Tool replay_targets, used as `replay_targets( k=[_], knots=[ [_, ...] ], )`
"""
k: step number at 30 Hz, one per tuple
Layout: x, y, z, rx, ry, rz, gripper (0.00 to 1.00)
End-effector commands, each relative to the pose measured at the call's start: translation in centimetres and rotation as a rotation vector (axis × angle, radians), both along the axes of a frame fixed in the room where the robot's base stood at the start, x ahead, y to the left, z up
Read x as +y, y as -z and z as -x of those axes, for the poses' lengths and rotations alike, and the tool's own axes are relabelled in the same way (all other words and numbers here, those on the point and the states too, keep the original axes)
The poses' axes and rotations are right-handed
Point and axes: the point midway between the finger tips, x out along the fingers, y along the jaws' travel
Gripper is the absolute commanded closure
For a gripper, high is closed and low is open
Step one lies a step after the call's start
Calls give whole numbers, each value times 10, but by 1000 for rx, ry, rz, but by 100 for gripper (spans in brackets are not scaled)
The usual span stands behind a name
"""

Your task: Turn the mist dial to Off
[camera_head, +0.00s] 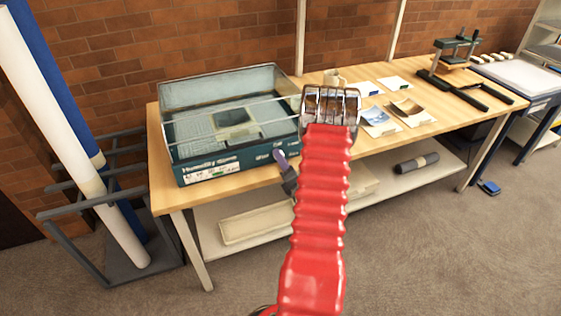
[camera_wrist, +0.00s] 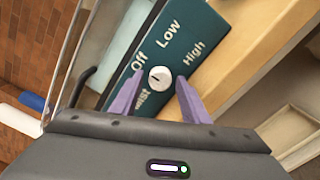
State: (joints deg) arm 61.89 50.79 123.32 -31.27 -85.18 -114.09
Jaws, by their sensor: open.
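The mist dial (camera_wrist: 160,79) is a round white knob on a dark teal panel (camera_wrist: 208,30), with the labels Mist, Off, Low and High around it. A small dark mark shows on the knob, but I cannot tell for sure which label it points to. My gripper (camera_wrist: 158,84) is open, with one purple finger on each side of the dial; I cannot tell whether they touch it. In the head view, my gripper (camera_head: 284,168) is at the front right corner of the humidity box (camera_head: 205,172).
The glass-walled box stands at the left end of a wooden table (camera_head: 258,196). Prints (camera_head: 412,110), a mug (camera_head: 333,79) and a press (camera_head: 457,48) are farther right. A lower shelf (camera_head: 208,226) runs underneath. Rolled tubes (camera_head: 75,140) stand in a rack at left.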

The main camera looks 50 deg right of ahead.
Motion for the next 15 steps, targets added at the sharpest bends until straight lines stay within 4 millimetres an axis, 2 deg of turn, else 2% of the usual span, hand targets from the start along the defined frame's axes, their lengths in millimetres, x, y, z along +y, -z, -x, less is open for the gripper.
replay_targets(
  k=[1, 5, 15],
  knots=[
    [3, 5, 5, 8, 2, -11, 52],
    [12, 5, 19, 8, 1, -13, 52],
    [42, 4, 69, 5, 0, -10, 52]
  ],
)
